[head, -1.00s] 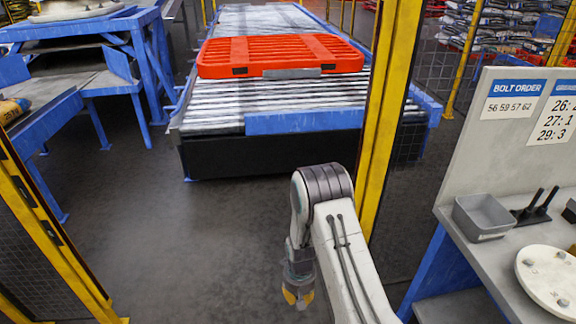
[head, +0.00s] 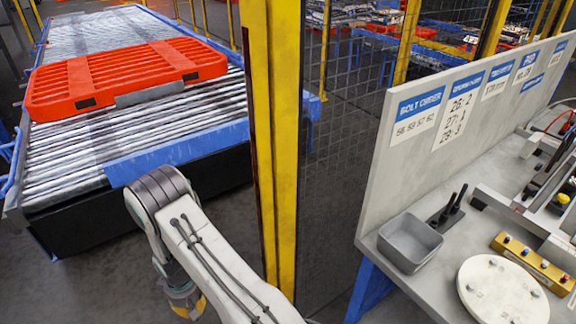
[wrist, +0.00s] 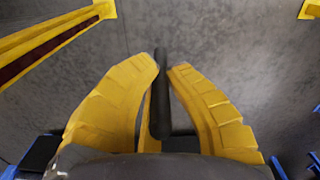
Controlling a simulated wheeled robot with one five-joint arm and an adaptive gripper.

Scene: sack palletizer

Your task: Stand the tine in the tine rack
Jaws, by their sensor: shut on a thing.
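My gripper (wrist: 163,75) is shut on the tine (wrist: 160,105), a dark slim rod seen between the two yellow fingers in the wrist view. The tine points up in that picture, with grey floor behind it. In the head view my gripper (head: 187,306) hangs low beside my arm, over the floor in front of the conveyor, and the tine cannot be made out there. A small black rack (head: 440,218) with black rods standing in it sits on the bench at right; it looks like the tine rack. My gripper is well away from it.
The grey bench (head: 399,281) holds a grey bin (head: 410,243), a round bolted plate (head: 502,292) and a brass block with coloured knobs (head: 533,263). A yellow fence post (head: 272,140) and mesh stand between conveyor and bench. A red pallet (head: 125,75) lies on the rollers.

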